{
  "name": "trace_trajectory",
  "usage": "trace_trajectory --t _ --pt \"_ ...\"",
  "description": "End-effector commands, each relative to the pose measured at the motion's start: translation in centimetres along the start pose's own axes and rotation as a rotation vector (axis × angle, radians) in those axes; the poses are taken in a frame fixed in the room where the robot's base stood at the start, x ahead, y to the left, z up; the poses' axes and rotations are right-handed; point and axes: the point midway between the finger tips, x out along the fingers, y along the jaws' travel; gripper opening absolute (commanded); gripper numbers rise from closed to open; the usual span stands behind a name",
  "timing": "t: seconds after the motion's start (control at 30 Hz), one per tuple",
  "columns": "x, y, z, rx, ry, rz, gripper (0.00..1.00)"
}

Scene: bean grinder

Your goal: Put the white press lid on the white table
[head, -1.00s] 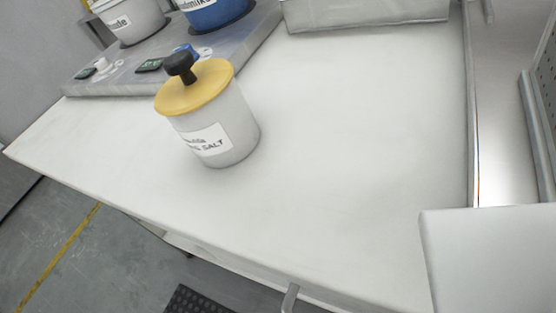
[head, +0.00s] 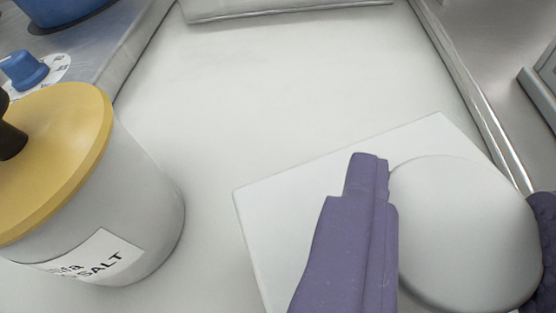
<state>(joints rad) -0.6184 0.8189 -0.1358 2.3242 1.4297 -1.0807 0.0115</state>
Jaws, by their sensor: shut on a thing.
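My gripper (head: 457,190) is at the lower right, with one purple finger left of a pale round part and the other partly cut off at the right edge. It is shut on the white press lid (head: 465,235), whose smooth rounded part lies between the fingers. A flat white square (head: 285,200) shows behind the left finger; I cannot tell if it is part of the lid. The white table (head: 250,85) spreads beyond and below. I cannot tell whether the lid touches it.
A white salt jar (head: 150,190) with a yellow lid (head: 70,140) and dark knob stands close at left. A grey stove with a blue knob (head: 24,70) and blue pot (head: 60,8) is behind it. A pale tray (head: 280,10) is at the back. The table's middle is clear.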

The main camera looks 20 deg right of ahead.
Motion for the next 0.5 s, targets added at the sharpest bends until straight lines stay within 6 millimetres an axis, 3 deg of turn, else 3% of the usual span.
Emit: trace_trajectory --t 0.2,0.37,0.5 --pt "1.0 -1.7 -0.1 0.002 0.001 -0.001 0.09" --pt "2.1 -1.5 3.0 -0.001 0.001 0.0 0.09" --pt "2.2 -1.5 3.1 0.0 0.001 -0.001 0.09"
